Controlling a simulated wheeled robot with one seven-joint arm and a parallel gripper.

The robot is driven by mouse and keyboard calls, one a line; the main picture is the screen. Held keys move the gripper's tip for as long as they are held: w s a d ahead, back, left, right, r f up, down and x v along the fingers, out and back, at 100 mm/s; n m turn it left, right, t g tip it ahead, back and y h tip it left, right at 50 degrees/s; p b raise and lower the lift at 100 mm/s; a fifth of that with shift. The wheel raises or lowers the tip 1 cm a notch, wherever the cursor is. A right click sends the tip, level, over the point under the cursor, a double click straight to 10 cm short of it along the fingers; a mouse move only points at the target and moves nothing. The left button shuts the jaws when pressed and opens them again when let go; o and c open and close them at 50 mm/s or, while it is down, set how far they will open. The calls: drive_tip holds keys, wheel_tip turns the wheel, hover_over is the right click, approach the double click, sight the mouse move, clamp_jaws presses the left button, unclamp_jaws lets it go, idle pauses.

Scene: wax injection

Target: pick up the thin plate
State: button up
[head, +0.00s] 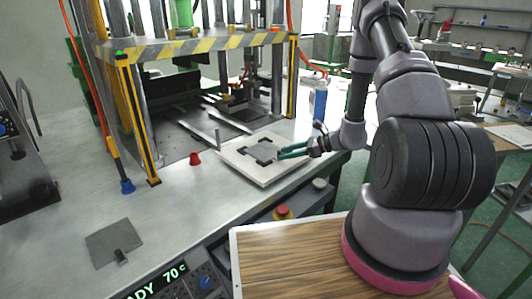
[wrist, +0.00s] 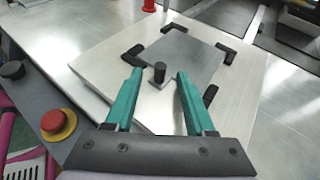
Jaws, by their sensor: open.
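A grey square plate (wrist: 180,55) lies on a pale block (wrist: 105,55), between black corner brackets. My gripper (wrist: 160,76) is open and empty, with one green finger on each side of the knob and a gap on both sides. In the head view my gripper (head: 279,153) is low over the right side of the pale block (head: 245,166). I cannot tell which plate is thinner.
A press with a striped beam (head: 200,45) and yellow posts stands behind the block. A red piece (head: 195,158) and a blue-and-white bottle (head: 318,100) stand nearby. A red button (head: 283,211) is on the bench front. The bench between the plates is mostly clear.

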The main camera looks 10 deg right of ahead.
drive_tip(key=shift+x, duration=0.9)
clamp_jaws()
drive_tip(key=shift+r, duration=0.1)
idle(0.6)
